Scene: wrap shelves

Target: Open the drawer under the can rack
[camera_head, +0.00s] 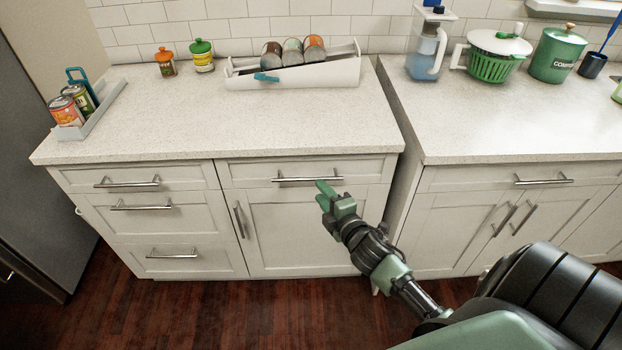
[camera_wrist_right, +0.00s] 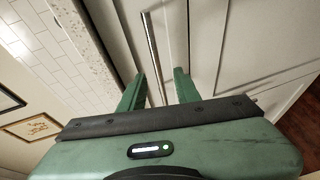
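The white can rack (camera_head: 300,77) stands at the back of the left counter with several cans lying in it. Below it, the drawer (camera_head: 240,171) is closed, flush with the cabinet front. Its silver bar handle (camera_head: 290,179) also shows in the right wrist view (camera_wrist_right: 151,45). My right gripper (camera_head: 323,190) is near the right end of this handle. In the right wrist view its two green fingers (camera_wrist_right: 158,80) are apart, and the handle appears between them. I cannot tell whether they touch it. My left gripper is not in view.
A cabinet door (camera_head: 300,235) is below the drawer, and several drawers are to its left. A grey tray with cans (camera_head: 92,117) and two jars (camera_head: 184,60) stand on the counter. A gap separates the right cabinet (camera_head: 470,215). The wooden floor (camera_head: 200,310) in front is clear.

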